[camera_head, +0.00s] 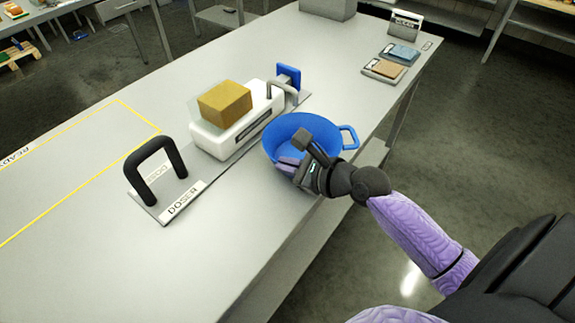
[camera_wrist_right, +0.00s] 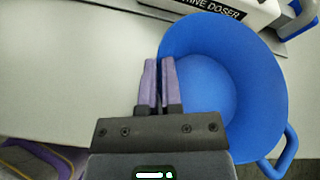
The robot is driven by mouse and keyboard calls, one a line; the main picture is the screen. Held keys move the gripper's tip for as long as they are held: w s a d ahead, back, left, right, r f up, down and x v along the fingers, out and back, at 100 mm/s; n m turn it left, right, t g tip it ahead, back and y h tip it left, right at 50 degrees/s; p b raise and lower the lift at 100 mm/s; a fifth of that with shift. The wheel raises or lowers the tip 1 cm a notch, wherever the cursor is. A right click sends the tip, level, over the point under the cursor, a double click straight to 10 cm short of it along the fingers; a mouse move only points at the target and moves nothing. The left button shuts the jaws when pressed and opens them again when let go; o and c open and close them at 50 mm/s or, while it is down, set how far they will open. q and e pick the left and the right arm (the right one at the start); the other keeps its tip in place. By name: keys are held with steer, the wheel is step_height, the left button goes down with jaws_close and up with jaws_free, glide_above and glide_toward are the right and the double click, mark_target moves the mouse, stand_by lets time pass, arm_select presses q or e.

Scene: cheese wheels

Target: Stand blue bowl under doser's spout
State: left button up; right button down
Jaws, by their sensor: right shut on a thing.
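The blue bowl (camera_head: 315,128) has a loop handle at its right side and is near the front edge of the table. My right gripper (camera_head: 289,166) is shut on the bowl's near-left rim. In the right wrist view the two purple fingers (camera_wrist_right: 159,70) are close together at the left rim of the bowl (camera_wrist_right: 215,80). The doser (camera_head: 213,139) is a white box, just behind and left of the bowl. Its grey curved spout (camera_head: 281,87) is behind the bowl, beside a blue part (camera_head: 288,74). Whether the bowl touches the table is unclear. My left gripper is out of view.
A yellow block (camera_head: 225,103) sits on the doser. A black handle (camera_head: 154,171) stands on a plate labelled DOSER at the left. A yellow outline marks clear table at the far left. Small trays (camera_head: 384,69) lie at the back right.

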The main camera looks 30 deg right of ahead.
steer(key=c, duration=0.8)
jaws_free()
steer(key=shift+r, duration=0.1)
